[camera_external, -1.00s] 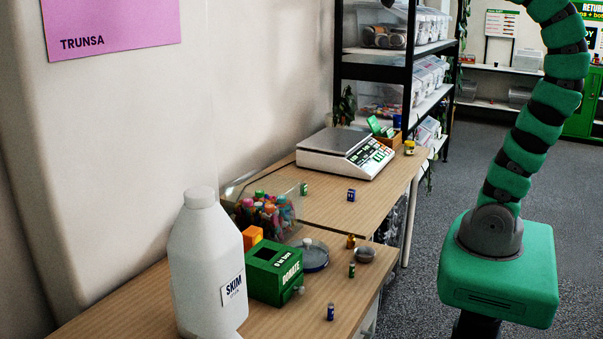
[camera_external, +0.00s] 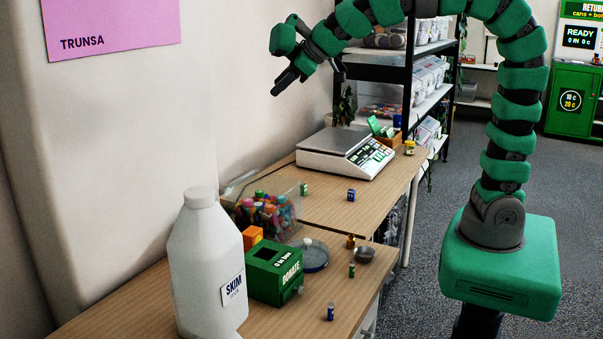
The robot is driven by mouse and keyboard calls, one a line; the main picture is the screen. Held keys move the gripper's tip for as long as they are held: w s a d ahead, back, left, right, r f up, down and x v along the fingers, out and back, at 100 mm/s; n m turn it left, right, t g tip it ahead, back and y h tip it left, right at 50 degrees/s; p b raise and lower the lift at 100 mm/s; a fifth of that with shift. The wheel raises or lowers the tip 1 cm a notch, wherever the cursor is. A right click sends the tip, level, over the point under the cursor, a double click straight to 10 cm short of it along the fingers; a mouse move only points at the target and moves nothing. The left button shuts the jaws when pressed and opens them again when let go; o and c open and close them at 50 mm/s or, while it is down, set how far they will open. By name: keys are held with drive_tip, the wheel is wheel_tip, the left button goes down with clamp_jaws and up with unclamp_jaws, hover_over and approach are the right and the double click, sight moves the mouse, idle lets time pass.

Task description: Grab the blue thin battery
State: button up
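A small thin blue battery (camera_external: 330,312) stands upright near the front right edge of the near table. A second blue battery (camera_external: 351,195), wider and boxier, stands further back on the far table. My gripper (camera_external: 284,82) hangs in the air well above the tables, in front of the wall, with its dark fingers pointing down. It is far from both blue batteries and touches nothing that I can see. From this angle the gap between its fingers is unclear.
Near the thin blue battery are a green battery (camera_external: 351,270), a gold one (camera_external: 350,241) and a small metal bowl (camera_external: 364,254). A green donate box (camera_external: 274,276) and white jug (camera_external: 207,265) stand left. A scale (camera_external: 346,153) sits behind.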

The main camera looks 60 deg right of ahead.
drive_tip(key=s+a+f+n+g+h+p, duration=0.1)
drive_tip(key=s+a+f+n, duration=0.1)
drive_tip(key=a+f, duration=0.4)
drive_tip(key=s+a+f+n+g, duration=0.1)
drive_tip(key=s+a+f+n, duration=0.15)
drive_tip(key=f, duration=0.55)
drive_tip(key=n+t+p, duration=0.6)
drive_tip(key=n+p, duration=0.1)
drive_tip(key=n, duration=1.9)
approach(331, 303)
drive_tip(key=shift+m, duration=0.25)
drive_tip(key=w+f, duration=0.1)
drive_tip(key=w, duration=0.1)
drive_tip(key=w+f, duration=0.1)
drive_tip(key=shift+w+d+f, duration=0.3)
drive_tip(key=shift+w+f, duration=0.05)
drive_tip(key=shift+w, duration=0.05)
drive_tip(key=shift+p+x, duration=0.35)
drive_tip(key=shift+x, duration=0.45)
drive_tip(key=shift+a+r+p+x, duration=0.15)
drive_tip(key=shift+p+x, duration=0.05)
drive_tip(key=shift+x, duration=0.8)
drive_tip(key=shift+a+r+p+x, duration=0.15)
drive_tip(key=shift+x, duration=0.85)
drive_tip(key=shift+w, duration=0.1)
